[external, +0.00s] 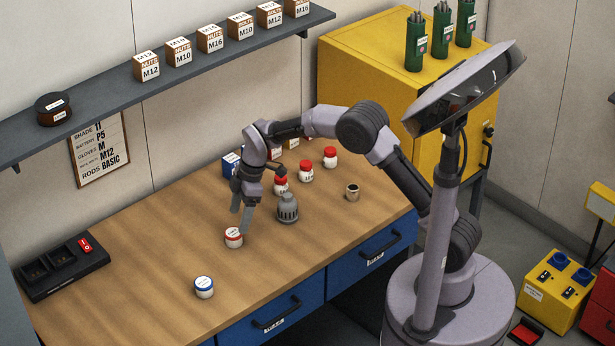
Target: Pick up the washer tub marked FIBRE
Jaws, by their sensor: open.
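Two small white tubs stand on the wooden workbench (130,268). One has a red-rimmed top (233,238), the other a blue-rimmed top (204,288) nearer the front edge. Their lettering is too small to read, so I cannot tell which is marked FIBRE. My gripper (240,222) points down with its fingers apart and empty. Its fingertips are just above and beside the red-rimmed tub; I cannot tell whether they touch it. The blue-rimmed tub is clear of the gripper, to the front left.
A grey domed object (288,208) stands right of my gripper. Several red-capped containers (306,171) stand behind it, and a small metal cup (352,192) to the right. A black charger-like unit (62,268) sits at the left. The shelf (200,72) overhangs the back. The bench's front left is clear.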

